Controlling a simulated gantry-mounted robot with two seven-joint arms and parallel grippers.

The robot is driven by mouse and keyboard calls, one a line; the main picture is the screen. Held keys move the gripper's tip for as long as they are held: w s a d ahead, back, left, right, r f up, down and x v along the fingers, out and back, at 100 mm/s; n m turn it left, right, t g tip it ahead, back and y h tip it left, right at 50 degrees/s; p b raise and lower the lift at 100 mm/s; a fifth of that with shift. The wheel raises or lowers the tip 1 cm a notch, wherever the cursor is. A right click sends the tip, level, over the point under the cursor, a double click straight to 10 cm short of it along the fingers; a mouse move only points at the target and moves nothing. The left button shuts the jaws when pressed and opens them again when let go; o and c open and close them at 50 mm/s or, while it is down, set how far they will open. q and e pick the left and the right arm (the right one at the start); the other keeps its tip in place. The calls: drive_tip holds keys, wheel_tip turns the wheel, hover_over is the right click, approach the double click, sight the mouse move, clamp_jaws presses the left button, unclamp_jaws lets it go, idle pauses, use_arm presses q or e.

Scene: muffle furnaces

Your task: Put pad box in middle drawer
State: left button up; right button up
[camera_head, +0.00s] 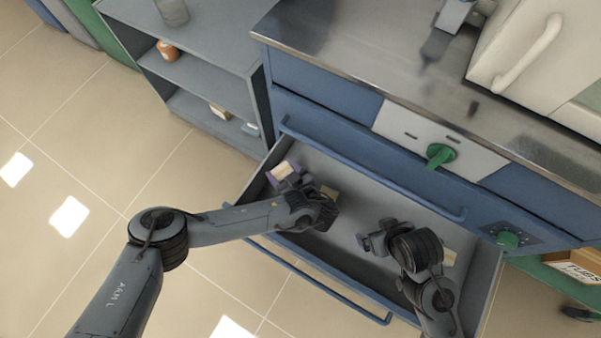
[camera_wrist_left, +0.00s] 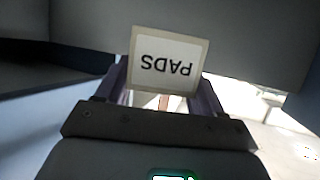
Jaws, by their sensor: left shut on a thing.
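The pad box (camera_head: 284,170) is a small pale box, held at the left end of an open grey drawer (camera_head: 345,222). Its "PADS" label faces the left wrist view (camera_wrist_left: 168,60), upside down. My left gripper (camera_head: 287,178) is shut on it, its purple fingers (camera_wrist_left: 118,82) on either side. The box appears within the drawer's outline; I cannot tell whether it touches the drawer floor. My right gripper (camera_head: 368,243) is over the drawer's right half; its finger gap is unclear. Nothing shows in it.
Tan blocks lie in the drawer, one beside my left wrist (camera_head: 330,192) and one at the right (camera_head: 449,257). A closed blue front with a long handle (camera_head: 375,175) is above. Grey shelves (camera_head: 205,75) stand left. A box marked "TUBS" (camera_head: 578,267) sits right.

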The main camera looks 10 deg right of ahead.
sight(284, 179)
use_arm(q)
wheel_tip(284, 179, down, 4)
drive_tip(key=shift+s+f+b, duration=0.15)
drive_tip(key=shift+f+b, duration=0.05)
drive_tip(key=shift+b, duration=0.85)
drive_tip(key=shift+f+b, duration=0.45)
drive_tip(key=shift+f, duration=0.2)
wheel_tip(284, 179, down, 3)
drive_tip(key=shift+r+b, duration=0.1)
drive_tip(key=shift+b, duration=0.85)
use_arm(e)
wheel_tip(284, 179, down, 6)
drive_tip(key=shift+s+r, duration=0.15)
drive_tip(key=shift+r, duration=0.05)
use_arm(q)
drive_tip(key=shift+f, duration=0.55)
drive_tip(key=o, duration=1)
drive_tip(key=shift+o, duration=0.2)
use_arm(e)
drive_tip(key=shift+d, duration=0.15)
